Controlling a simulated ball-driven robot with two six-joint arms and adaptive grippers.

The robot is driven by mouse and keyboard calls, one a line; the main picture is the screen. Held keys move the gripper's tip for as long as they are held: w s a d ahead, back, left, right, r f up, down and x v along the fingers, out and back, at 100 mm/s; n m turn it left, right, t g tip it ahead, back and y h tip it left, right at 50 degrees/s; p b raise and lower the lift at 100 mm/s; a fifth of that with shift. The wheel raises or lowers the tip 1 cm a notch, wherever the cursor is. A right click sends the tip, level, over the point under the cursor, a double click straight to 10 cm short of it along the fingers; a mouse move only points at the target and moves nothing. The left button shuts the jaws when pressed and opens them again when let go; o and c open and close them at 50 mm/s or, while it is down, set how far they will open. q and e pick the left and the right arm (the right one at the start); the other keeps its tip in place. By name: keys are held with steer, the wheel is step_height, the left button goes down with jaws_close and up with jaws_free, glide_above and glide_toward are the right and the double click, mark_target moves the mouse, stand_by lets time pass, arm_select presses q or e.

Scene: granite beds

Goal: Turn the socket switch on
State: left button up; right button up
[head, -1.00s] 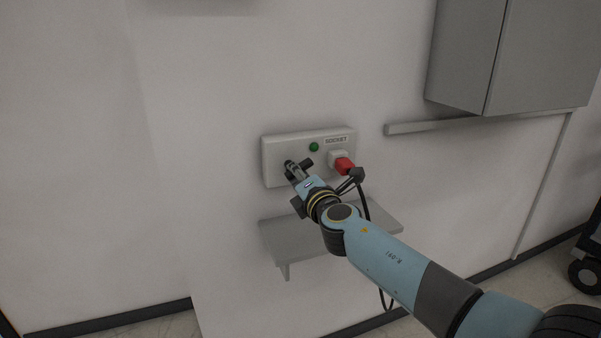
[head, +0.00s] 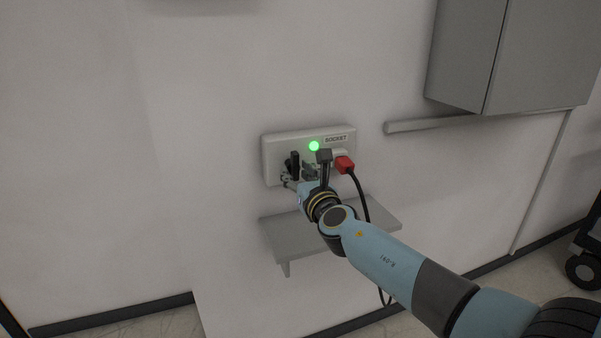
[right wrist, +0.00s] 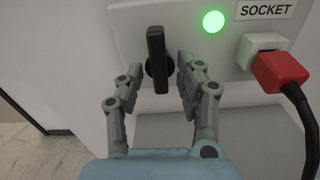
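The socket box (head: 273,161) is a white panel on the wall with a SOCKET label. Its black rotary switch (right wrist: 157,60) stands upright in the right wrist view, and in the head view (head: 294,166) it shows left of my gripper. The round lamp (head: 314,146) glows bright green; it also shows in the right wrist view (right wrist: 213,21). My right gripper (right wrist: 158,88) is open, its fingers on either side of the switch handle. I cannot tell whether a finger touches it. My left gripper is not in view.
A red plug (head: 344,165) with a black cable sits in the white outlet on the box's right side. A grey shelf (head: 285,241) juts out below the box. A grey cabinet (head: 464,60) hangs at the upper right.

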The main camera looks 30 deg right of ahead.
steer(key=p+v, duration=0.1)
steer(key=v, duration=0.5)
steer(key=v, duration=1.2)
steer(key=shift+w+d+f, duration=0.1)
steer(key=shift+w, duration=0.05)
